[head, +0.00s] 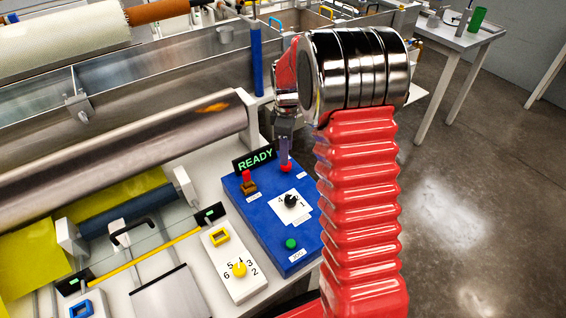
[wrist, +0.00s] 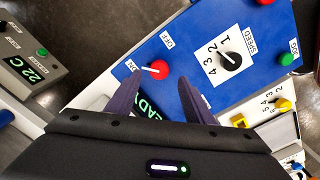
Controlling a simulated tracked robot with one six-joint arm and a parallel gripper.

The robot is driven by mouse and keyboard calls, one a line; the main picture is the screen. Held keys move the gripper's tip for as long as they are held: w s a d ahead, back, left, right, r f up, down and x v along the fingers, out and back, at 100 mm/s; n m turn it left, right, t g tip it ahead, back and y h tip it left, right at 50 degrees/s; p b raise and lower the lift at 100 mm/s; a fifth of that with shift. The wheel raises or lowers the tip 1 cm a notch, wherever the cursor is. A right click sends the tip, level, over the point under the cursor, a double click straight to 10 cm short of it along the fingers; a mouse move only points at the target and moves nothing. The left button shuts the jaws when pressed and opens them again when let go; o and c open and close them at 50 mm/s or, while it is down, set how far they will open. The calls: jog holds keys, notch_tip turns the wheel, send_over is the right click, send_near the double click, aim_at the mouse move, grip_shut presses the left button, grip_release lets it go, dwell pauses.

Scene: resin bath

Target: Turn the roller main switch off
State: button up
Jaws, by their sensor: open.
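The roller main switch (wrist: 160,67) is a round red knob with a short pale lever on the blue panel (wrist: 192,88). In the wrist view its lever points left, toward the ON label (wrist: 132,66); the OFF label (wrist: 167,40) is above the knob. In the head view the red knob (head: 286,167) shows just below my gripper (head: 285,158). My gripper (wrist: 158,95) is open, with its dark fingers either side of the lever's line in the wrist view. I cannot tell whether they touch the knob.
The panel also bears a black speed dial (head: 291,201), a green button (head: 291,244) and a red lever on a brown base (head: 248,183). The READY sign (head: 254,160) stands by its edge. A yellow knob (head: 239,269) is nearby. A large metal roller (head: 130,150) lies at left.

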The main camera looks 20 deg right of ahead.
notch_tip(320, 180, down, 6)
jog(key=shift+r, duration=0.15)
jog(key=shift+c, duration=0.6)
